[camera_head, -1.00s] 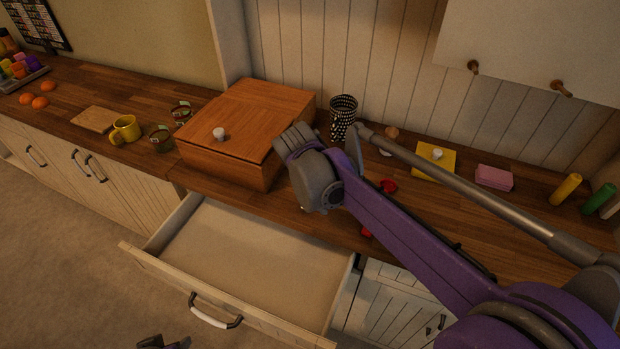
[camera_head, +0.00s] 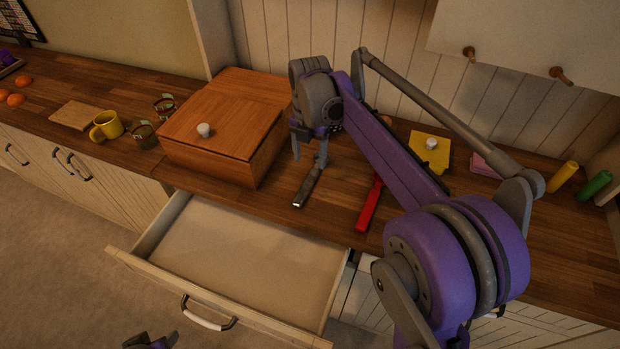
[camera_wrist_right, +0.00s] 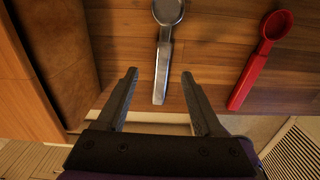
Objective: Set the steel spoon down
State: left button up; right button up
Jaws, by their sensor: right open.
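The steel spoon (camera_head: 307,188) lies on the wooden counter just right of the wooden box. It also shows in the right wrist view (camera_wrist_right: 164,62), handle toward me and bowl at the top. My right gripper (camera_head: 311,160) is above the spoon, fingers pointing down. In the right wrist view its fingers (camera_wrist_right: 160,74) are spread, one on each side of the handle, with clear gaps. Contact between spoon and counter cannot be judged exactly. The tip of my left gripper (camera_head: 150,341) barely shows at the bottom edge of the head view.
A red spoon (camera_head: 369,206) lies to the right. The wooden box (camera_head: 215,150) stands left. An open, empty drawer (camera_head: 240,250) juts out in front. A yellow block (camera_head: 430,153) with a white knob, pink block and several coloured cylinders are farther right.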

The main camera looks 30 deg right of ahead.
aim_at(311, 177)
jog(key=f, duration=0.6)
jog(key=shift+s+d+f, duration=0.1)
jog(key=shift+s+f, duration=0.1)
jog(key=shift+f, duration=0.05)
jog(key=shift+c, duration=0.3)
grip_shut()
